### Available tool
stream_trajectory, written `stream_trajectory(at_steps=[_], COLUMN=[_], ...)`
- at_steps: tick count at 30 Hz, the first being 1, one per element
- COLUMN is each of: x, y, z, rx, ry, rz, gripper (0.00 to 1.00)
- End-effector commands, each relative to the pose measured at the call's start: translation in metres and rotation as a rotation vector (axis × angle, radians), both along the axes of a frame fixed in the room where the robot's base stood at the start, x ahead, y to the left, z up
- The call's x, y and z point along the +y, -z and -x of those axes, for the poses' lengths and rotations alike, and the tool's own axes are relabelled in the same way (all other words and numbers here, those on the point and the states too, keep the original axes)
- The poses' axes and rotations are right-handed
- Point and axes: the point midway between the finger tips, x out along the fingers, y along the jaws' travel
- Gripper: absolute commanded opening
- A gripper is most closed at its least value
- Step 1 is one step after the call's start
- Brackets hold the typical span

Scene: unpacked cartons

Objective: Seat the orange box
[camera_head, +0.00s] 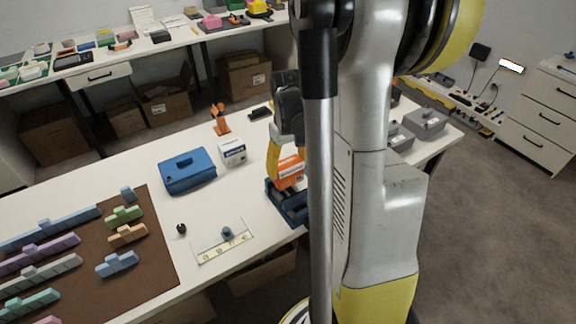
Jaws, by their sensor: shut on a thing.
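The orange box (290,172) with a white label is in my gripper (281,160), in the middle of the camera_head view. My gripper's yellow fingers are shut on it from above. The box is tilted a little and appears at the back part of a dark blue holder (284,206) on the table. My arm hides the right side of the box and holder. I cannot tell whether the box touches the holder.
Left of the holder are a white box (232,152) and a blue case (187,171). A ruled card (223,244) lies in front. A brown mat (150,255) with coloured blocks covers the left table. Grey boxes (424,122) stand at right. An orange figure (219,119) stands behind.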

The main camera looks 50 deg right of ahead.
Motion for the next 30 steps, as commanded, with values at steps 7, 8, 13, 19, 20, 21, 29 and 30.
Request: stream_trajectory(at_steps=[7, 8, 13, 19, 20, 21, 29, 30], x=[0.0, 0.0, 0.0, 0.0, 0.0, 0.0, 0.0, 0.0], y=[0.006, 0.007, 0.012, 0.018, 0.019, 0.021, 0.028, 0.03], z=[0.0, 0.0, 0.0, 0.0, 0.0, 0.0, 0.0, 0.0], rx=[0.0, 0.0, 0.0, 0.0, 0.0, 0.0, 0.0, 0.0], ry=[0.0, 0.0, 0.0, 0.0, 0.0, 0.0, 0.0, 0.0], rz=[0.0, 0.0, 0.0, 0.0, 0.0, 0.0, 0.0, 0.0], gripper=[0.4, 0.4, 0.4, 0.4, 0.4, 0.4, 0.4, 0.4])
